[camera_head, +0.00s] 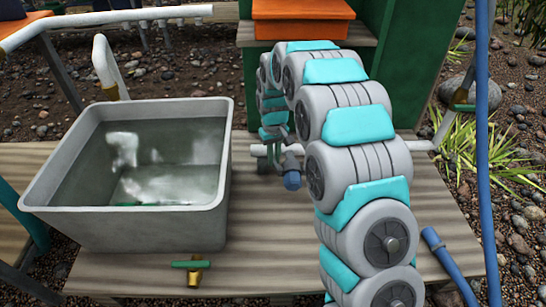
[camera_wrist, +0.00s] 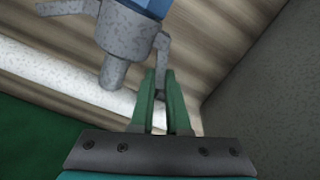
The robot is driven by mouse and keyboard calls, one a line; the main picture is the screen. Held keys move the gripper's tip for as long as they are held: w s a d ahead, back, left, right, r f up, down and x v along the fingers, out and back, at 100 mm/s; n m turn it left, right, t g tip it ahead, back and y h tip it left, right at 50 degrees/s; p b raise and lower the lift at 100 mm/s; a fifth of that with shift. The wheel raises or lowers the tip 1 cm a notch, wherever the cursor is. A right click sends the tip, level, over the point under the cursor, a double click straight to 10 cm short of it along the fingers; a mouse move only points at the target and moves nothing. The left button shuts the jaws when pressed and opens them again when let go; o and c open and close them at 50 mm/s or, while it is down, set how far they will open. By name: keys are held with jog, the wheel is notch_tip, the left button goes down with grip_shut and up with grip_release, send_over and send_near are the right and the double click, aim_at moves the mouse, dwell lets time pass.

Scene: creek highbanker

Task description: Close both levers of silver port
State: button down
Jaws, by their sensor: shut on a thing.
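The silver port (camera_wrist: 125,42) is a speckled grey coupling with a blue hose end (camera_wrist: 155,7), at the top of the wrist view. One lever (camera_wrist: 66,7) sticks out to the left, away from the port body. The other lever (camera_wrist: 162,52) hangs down along the right side of the port, and its lower end is between my green fingertips (camera_wrist: 160,88). My gripper is shut on this lever. In the head view the port (camera_head: 291,161) shows small beside my arm, with its blue end (camera_head: 292,181) below; my fingers are mostly hidden there.
A grey tub of water (camera_head: 45,190) stands left of the port on the wooden table (camera_head: 140,262). A brass valve with a green handle (camera_head: 194,270) is at the front. A blue hose (camera_head: 482,130) hangs at the right. A white pipe (camera_wrist: 70,80) runs behind the port.

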jog(key=shift+w+d+m+p, duration=0.1)
jog(key=shift+d+m+p, duration=0.25)
jog(key=shift+m, duration=0.5)
jog(key=shift+w+d+m+p, duration=0.1)
jog(key=shift+d+m+p, duration=0.2)
jog(key=shift+m, duration=0.55)
jog(key=c, duration=0.9)
grip_release()
jog(key=shift+a, duration=0.1)
